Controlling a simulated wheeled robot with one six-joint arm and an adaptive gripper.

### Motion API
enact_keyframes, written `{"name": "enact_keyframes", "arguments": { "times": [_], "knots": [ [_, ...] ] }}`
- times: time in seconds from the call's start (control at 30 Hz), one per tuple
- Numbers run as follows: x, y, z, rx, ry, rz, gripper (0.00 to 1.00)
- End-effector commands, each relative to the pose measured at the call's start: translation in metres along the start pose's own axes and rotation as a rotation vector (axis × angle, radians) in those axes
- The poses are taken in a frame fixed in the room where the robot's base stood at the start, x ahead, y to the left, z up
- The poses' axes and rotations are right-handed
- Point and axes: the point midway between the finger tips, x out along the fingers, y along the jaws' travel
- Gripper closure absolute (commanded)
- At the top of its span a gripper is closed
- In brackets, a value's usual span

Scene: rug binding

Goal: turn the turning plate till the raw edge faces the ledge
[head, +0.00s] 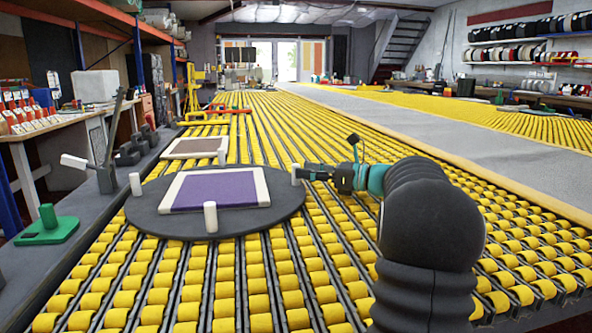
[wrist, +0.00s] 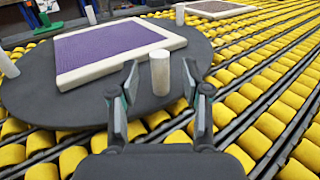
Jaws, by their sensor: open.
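The turning plate (head: 150,219) is a dark grey disc on the yellow rollers, also in the wrist view (wrist: 40,105). On it lies a purple rug (head: 217,188) with a cream band along its left, far and right sides. Its near side, toward the head camera, shows purple up to the edge and looks raw. Several upright white pegs stand around the plate's rim. My gripper (wrist: 160,72) is open at the plate's right side, its fingers on either side of one peg (head: 296,174); I see no clear contact. The dark grey ledge (head: 30,270) runs along the left.
A dark lever stand (head: 105,178) with a pale handle and a green-based block (head: 48,228) are on the ledge. A second, brown, cream-edged panel (head: 196,147) lies beyond the plate. Yellow rollers are clear to the right and in front.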

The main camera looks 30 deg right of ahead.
Motion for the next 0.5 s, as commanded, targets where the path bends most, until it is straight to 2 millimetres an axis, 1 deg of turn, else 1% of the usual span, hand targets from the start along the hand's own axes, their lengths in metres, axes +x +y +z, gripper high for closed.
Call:
{"name": "enact_keyframes", "arguments": {
  "times": [0.03,0.2,0.33,0.5],
  "knots": [
    [0.009,0.001,0.0,0.001,0.0,0.003,0.53],
    [0.028,0.0,0.0,0.0,0.0,0.001,0.53],
    [0.035,0.0,0.0,0.0,0.0,0.001,0.53],
    [0.037,0.0,0.0,0.0,0.0,0.0,0.53]
  ]
}}
